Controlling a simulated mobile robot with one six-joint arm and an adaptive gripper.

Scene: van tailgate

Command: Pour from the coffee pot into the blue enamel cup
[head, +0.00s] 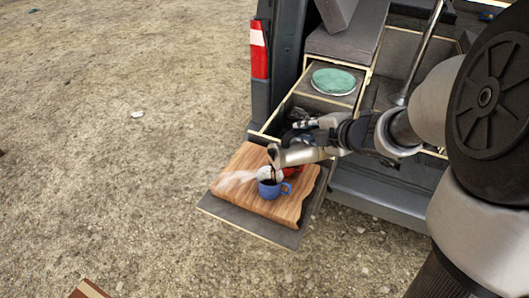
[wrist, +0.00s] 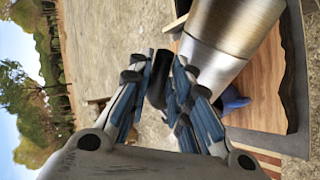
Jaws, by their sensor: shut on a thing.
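The metal coffee pot (head: 299,156) is tipped well over, nearly on its side, with its mouth end just above the blue enamel cup (head: 272,189). The cup stands upright on a wooden board (head: 247,177) and looks dark inside. A thin dark streak seems to run from the pot's mouth to the cup, partly hidden by pale steam. My gripper (head: 328,131) is shut on the pot's black handle. In the wrist view, the handle (wrist: 161,77) sits between the fingers, the pot (wrist: 234,38) fills the upper right, and a bit of the blue cup (wrist: 232,99) shows below it.
A red object (head: 292,172) stands just behind the blue cup, partly hidden by the pot. The board lies on a dark pull-out shelf (head: 248,227). Behind is an open drawer with dark items (head: 297,115) and a green round dish (head: 334,81). The gravel left is open.

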